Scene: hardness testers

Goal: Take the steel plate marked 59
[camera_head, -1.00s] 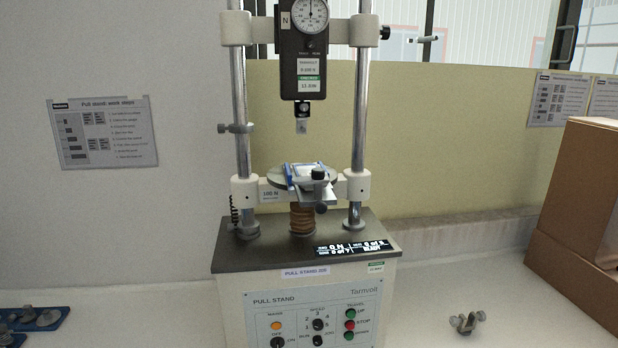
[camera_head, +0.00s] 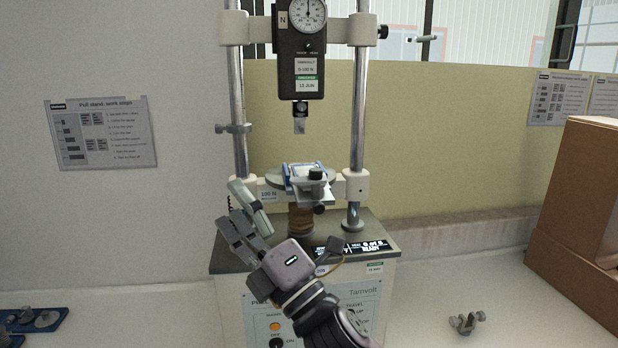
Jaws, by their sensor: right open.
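The pull stand (camera_head: 309,237) stands upright in the middle. Its round platform (camera_head: 330,180) carries a light, blue-edged flat piece (camera_head: 297,176) under a small clamp with a dark knob (camera_head: 315,173). I cannot read a 59 on any plate, so I cannot tell which thing is the marked one. My right gripper (camera_head: 233,207) is open and empty, in front of the stand's left column and below left of the platform. It hides part of the stand's base and control panel. My left gripper is not in view.
A blue tray (camera_head: 62,321) with metal parts lies at the lower left. A small metal clamp (camera_head: 466,323) lies on the white bench to the right. A cardboard box (camera_head: 575,205) stands at the right edge. A gauge (camera_head: 300,50) hangs above the platform.

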